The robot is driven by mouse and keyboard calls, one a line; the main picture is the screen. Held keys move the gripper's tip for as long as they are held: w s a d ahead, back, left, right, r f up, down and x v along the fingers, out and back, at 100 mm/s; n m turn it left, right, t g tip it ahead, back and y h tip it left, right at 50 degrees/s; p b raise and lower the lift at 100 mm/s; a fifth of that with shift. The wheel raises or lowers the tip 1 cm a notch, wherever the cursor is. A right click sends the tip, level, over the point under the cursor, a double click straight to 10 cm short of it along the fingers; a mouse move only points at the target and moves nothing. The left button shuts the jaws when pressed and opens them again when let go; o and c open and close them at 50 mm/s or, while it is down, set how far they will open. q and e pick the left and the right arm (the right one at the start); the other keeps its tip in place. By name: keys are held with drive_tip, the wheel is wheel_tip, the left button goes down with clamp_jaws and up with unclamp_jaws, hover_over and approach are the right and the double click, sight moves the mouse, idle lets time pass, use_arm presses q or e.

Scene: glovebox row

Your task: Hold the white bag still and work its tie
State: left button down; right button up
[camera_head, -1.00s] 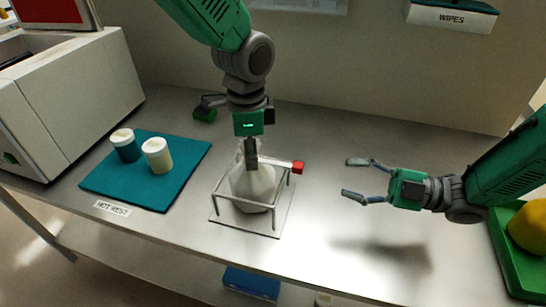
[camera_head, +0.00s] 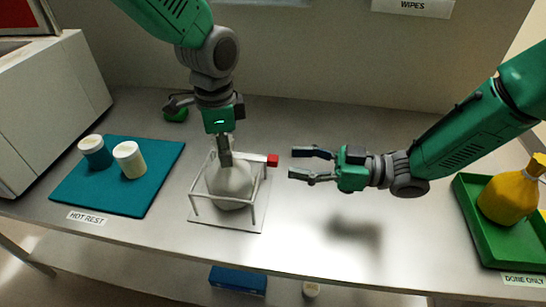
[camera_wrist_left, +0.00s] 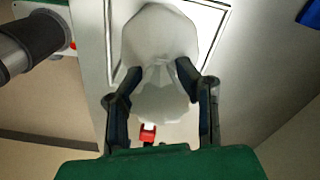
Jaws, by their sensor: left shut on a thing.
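The white bag (camera_head: 228,184) stands inside a pale wire frame on a flat plate (camera_head: 230,222) in the middle of the table. My left gripper (camera_head: 225,158) comes down from above and is shut on the bag's gathered neck. The left wrist view shows its two fingers (camera_wrist_left: 193,82) on either side of the neck, with the bag (camera_wrist_left: 160,40) beyond. A red clip-like piece (camera_head: 272,160), perhaps the tie's end, sticks out to the right of the neck; it also shows in the wrist view (camera_wrist_left: 148,133). My right gripper (camera_head: 303,164) is open and empty, right of the red piece.
A teal mat (camera_head: 150,190) labelled HOT REST holds two lidded jars (camera_head: 129,159) at left. A green tray (camera_head: 485,230) labelled DONE ONLY holds a yellow bag (camera_head: 508,198) at right. A grey machine (camera_head: 50,100) stands at far left. Table between frame and tray is clear.

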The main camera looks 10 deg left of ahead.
sight(272, 157)
drive_tip(key=shift+a, duration=2.75)
clamp_jaws()
